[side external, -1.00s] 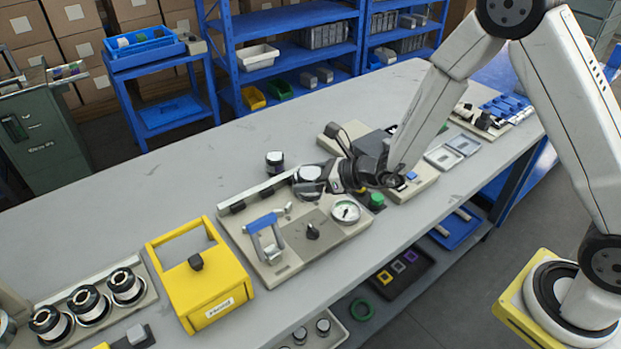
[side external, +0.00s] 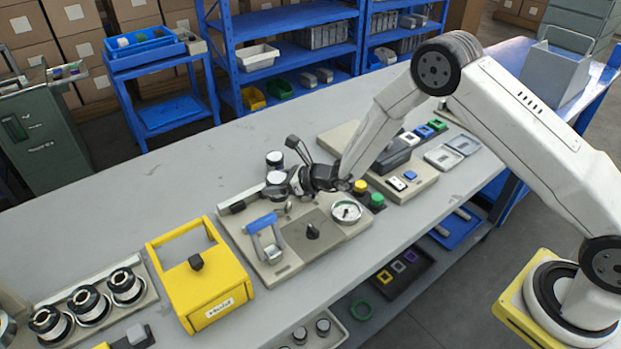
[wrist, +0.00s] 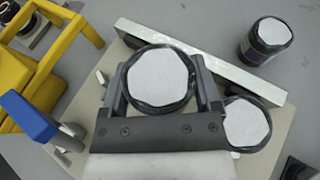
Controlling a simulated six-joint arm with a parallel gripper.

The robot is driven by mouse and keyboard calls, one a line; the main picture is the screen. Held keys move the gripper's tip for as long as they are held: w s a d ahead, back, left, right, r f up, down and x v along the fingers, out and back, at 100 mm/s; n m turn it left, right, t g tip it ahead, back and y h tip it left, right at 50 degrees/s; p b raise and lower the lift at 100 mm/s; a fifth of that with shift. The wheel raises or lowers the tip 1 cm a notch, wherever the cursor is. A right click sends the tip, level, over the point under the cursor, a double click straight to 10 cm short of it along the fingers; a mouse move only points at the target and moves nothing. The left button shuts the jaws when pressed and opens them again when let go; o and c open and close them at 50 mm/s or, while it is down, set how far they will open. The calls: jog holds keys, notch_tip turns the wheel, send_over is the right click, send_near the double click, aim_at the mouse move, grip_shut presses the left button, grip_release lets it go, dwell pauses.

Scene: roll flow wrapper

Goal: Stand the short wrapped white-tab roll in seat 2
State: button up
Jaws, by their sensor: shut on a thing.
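My gripper (side external: 290,182) is shut on a roll with a white round top and a black wrapped rim (side external: 277,178). The wrist view shows this roll (wrist: 158,80) between the two fingers of my gripper (wrist: 160,92), over the beige plate beside a pale bar (wrist: 185,55). I cannot tell whether its bottom touches the plate. A similar white-topped roll (wrist: 248,124) is close by the right finger. Another, dark-sided with a purple label (wrist: 267,40), stands on the table behind the bar; it also shows in the side view (side external: 275,157). No seat number is readable.
Yellow and green buttons (side external: 377,201) are to the right.

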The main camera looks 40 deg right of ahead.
jog(key=shift+w+f, duration=0.35)
jog(key=shift+f, duration=0.05)
jog(key=shift+w+a+f, duration=0.1)
jog(key=shift+w+f, duration=0.1)
jog(key=shift+f, duration=1.6)
jog(key=shift+f, duration=0.15)
jog(key=o, duration=1.2)
jog(key=shift+r, duration=0.2)
jog(key=shift+v, duration=6)
